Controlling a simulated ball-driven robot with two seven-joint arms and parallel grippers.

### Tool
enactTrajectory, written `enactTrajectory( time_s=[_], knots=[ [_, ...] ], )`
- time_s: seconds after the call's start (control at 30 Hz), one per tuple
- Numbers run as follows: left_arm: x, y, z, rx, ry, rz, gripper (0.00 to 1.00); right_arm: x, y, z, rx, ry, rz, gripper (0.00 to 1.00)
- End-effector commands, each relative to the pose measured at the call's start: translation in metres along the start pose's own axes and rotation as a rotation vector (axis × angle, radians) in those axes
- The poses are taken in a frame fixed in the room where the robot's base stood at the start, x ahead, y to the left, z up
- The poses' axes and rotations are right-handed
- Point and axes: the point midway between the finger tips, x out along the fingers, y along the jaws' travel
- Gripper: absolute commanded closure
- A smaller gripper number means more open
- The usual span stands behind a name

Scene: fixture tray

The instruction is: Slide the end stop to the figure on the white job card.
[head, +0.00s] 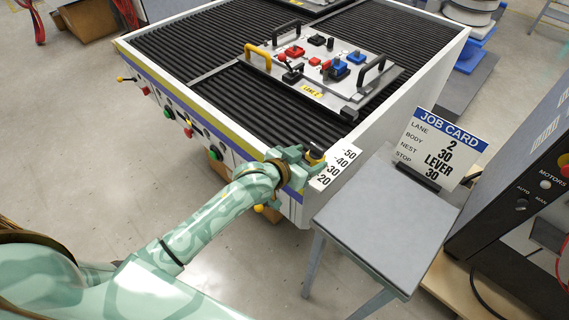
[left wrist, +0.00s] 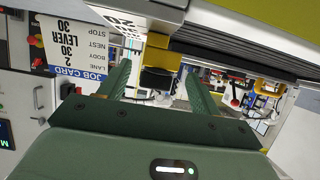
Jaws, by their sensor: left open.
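The end stop (head: 315,154), a black knob on a yellow block, sits at the near right corner of the conveyor table. Beside it is a white scale plate (head: 335,168) marked 20, 30, 40 and 50; I cannot tell which mark the stop is at. The white job card (head: 437,143) reads STOP 30. My left gripper (head: 304,157) is at the end stop. In the left wrist view the open fingers (left wrist: 157,92) stand on either side of the end stop's black part (left wrist: 157,79), with gaps showing. My right gripper is not in view.
The roller table (head: 215,75) carries a grey fixture tray (head: 345,90) with handles and red, blue and black parts. A grey side stand (head: 385,215) holds the card. A dark cabinet (head: 525,185) stands at the right. Open floor lies in front of the table.

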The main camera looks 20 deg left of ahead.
Motion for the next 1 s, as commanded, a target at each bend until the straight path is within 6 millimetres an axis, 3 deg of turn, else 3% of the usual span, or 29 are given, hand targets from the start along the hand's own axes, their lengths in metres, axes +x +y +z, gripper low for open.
enactTrajectory(
  time_s=[0.03,0.2,0.4,0.6,1.0],
  knots=[
    [-0.017,0.0,-0.004,0.002,0.0,0.0,0.36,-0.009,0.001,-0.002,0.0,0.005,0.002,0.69],
    [-0.064,0.0,-0.004,0.002,0.0,0.0,0.36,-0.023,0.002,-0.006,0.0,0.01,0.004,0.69],
    [-0.105,0.0,-0.002,0.002,-0.001,0.0,0.36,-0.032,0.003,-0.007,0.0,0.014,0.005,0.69],
    [-0.121,0.0,-0.001,0.0,0.001,0.0,0.36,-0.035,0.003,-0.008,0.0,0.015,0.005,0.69],
    [-0.122,0.0,0.0,0.0,0.001,0.0,0.36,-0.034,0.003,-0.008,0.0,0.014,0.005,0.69]
  ],
)
